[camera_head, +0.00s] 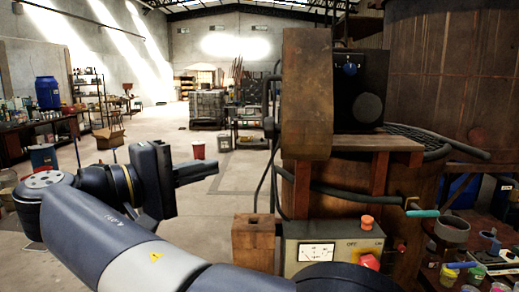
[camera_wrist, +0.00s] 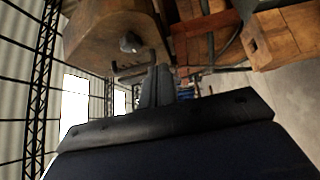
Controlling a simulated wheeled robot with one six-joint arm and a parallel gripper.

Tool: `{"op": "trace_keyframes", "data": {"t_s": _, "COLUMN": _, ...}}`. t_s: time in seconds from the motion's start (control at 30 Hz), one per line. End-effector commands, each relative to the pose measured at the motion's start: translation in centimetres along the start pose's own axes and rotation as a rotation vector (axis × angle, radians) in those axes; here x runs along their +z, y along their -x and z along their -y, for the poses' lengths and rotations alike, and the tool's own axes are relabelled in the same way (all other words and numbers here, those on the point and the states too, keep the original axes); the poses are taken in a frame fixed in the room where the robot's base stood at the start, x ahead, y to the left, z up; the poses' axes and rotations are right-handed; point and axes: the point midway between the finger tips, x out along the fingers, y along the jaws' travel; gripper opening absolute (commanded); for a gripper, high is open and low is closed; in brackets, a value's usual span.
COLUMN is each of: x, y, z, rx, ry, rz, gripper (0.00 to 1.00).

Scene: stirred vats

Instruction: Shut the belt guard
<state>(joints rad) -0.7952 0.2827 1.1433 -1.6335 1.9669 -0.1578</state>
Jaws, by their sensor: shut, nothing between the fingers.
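My gripper (camera_head: 214,170) is shut and empty, left of the guard and lower in the picture. In the wrist view its fingers (camera_wrist: 156,80) point toward the guard; contact cannot be told.
A wooden block (camera_head: 254,240) and a control box (camera_head: 330,248) with a red button stand below the guard. A large rusty vat (camera_head: 455,70) is behind at right. Dark pipes run along the guard's left side. The floor (camera_head: 215,185) at left is mostly open.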

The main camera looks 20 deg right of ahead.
Motion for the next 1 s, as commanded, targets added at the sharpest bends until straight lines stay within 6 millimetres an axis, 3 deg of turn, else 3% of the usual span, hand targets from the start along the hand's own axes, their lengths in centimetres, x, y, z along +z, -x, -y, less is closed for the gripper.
{"op": "trace_keyframes", "data": {"t_s": 0.2, "x": 0.2, "y": -4.9, "z": -0.2, "rx": -0.001, "ry": -0.001, "rz": 0.006, "gripper": 0.0}}
{"op": "trace_keyframes", "data": {"t_s": 0.4, "x": 0.7, "y": -8.4, "z": -0.2, "rx": -0.002, "ry": -0.001, "rz": 0.003, "gripper": 0.0}}
{"op": "trace_keyframes", "data": {"t_s": 0.63, "x": 2.5, "y": -10.1, "z": -0.1, "rx": -0.002, "ry": -0.001, "rz": 0.002, "gripper": 0.0}}
{"op": "trace_keyframes", "data": {"t_s": 1.0, "x": 2.8, "y": -10.5, "z": 0.1, "rx": -0.002, "ry": 0.0, "rz": -0.001, "gripper": 0.0}}
